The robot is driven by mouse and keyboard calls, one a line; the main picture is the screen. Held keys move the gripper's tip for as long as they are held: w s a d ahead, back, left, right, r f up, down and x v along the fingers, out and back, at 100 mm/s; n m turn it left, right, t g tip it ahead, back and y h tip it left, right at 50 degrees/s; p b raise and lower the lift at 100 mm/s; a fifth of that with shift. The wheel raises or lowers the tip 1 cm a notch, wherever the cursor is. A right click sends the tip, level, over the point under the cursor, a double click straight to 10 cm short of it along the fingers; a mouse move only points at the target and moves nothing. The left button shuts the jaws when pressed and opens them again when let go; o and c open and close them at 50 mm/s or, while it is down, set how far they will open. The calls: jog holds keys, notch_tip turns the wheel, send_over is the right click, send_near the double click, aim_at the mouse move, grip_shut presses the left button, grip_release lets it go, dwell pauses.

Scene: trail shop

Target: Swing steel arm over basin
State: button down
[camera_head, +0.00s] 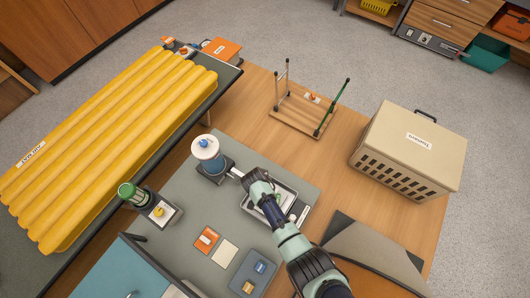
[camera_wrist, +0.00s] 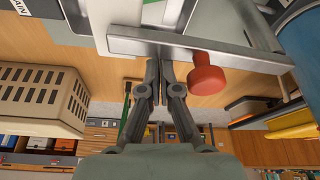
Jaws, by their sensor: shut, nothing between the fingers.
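The steel arm (camera_wrist: 240,56) crosses the upper part of the wrist view as a flat metal bar, with a red knob (camera_wrist: 208,80) on it. In the head view, a short part of the steel arm (camera_head: 236,173) shows between the white canister and my gripper. My gripper (camera_wrist: 160,58) is shut and empty, its fingertips close to the bar, left of the red knob; I cannot tell whether they touch. In the head view, my gripper (camera_head: 258,185) is over the left side of the pale rectangular basin (camera_head: 287,184), and my wrist and forearm hide part of it.
A green-topped lantern (camera_head: 132,194), orange and cream cards (camera_head: 206,239) and a blue-grey case (camera_head: 254,272) are nearby. A beige crate (camera_head: 410,148), a rack (camera_head: 305,115) and a yellow pad (camera_head: 110,135) lie farther out.

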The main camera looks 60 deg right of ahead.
dwell(0.4)
notch_tip(320, 180, up, 10)
jog(key=p, duration=0.3)
jog(key=shift+d+f, duration=0.25)
jog(key=shift+d, duration=0.1)
